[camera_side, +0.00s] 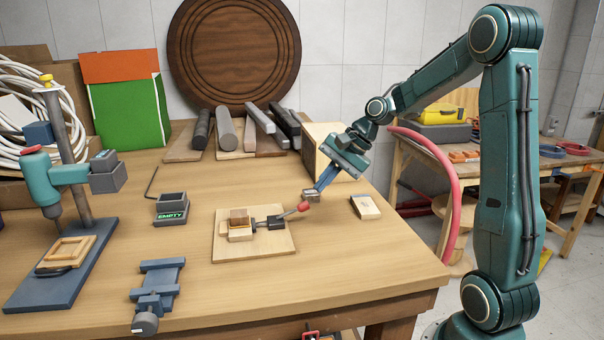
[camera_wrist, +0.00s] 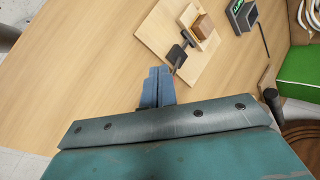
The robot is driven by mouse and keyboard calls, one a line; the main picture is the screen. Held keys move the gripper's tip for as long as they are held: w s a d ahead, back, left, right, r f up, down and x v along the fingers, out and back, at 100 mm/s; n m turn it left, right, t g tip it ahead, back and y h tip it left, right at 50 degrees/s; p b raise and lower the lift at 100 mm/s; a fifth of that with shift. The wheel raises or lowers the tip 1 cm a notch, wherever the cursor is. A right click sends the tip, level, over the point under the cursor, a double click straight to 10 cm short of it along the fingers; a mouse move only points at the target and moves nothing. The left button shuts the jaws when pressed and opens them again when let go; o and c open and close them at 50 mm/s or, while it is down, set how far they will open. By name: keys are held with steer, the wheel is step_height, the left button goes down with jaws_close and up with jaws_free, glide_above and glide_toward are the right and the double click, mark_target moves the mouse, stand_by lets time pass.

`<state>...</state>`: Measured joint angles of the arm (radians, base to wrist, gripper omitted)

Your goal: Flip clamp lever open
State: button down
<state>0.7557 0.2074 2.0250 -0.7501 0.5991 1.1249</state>
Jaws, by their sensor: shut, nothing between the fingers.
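The toggle clamp (camera_side: 268,222) is mounted on a light wooden board (camera_side: 225,248), beside a small wooden block (camera_side: 239,216). Its dark lever reaches right and slightly up to a red tip (camera_side: 303,206). In the wrist view the dark clamp (camera_wrist: 177,55) shows on the board (camera_wrist: 150,32), but I cannot make out the red tip. My gripper (camera_side: 311,196) is shut and empty, pointing down-left just above and right of the red tip. I cannot tell whether they touch. The blue fingers show together in the wrist view (camera_wrist: 157,72).
A grey bin marked EMPTY (camera_side: 171,209) stands left of the board, a blue vise (camera_side: 158,290) in front and a drill press (camera_side: 60,180) at far left. A small wooden block (camera_side: 366,207) lies right of my gripper. Bare tabletop lies in front of the board.

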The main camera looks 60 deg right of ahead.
mark_target(292, 211)
steer(key=d+f+m+t+y, duration=0.1)
steer(key=d+f+m+t, duration=0.1)
steer(key=d+f+m, duration=0.4)
steer(key=d+m, duration=0.1)
steer(key=d, duration=0.4)
steer(key=shift+w+d+y, duration=0.25)
steer(key=shift+w+y, duration=0.05)
steer(key=shift+a+f, duration=0.1)
steer(key=shift+w+x, duration=0.2)
steer(key=shift+x, duration=4.75)
steer(key=shift+r, duration=0.3)
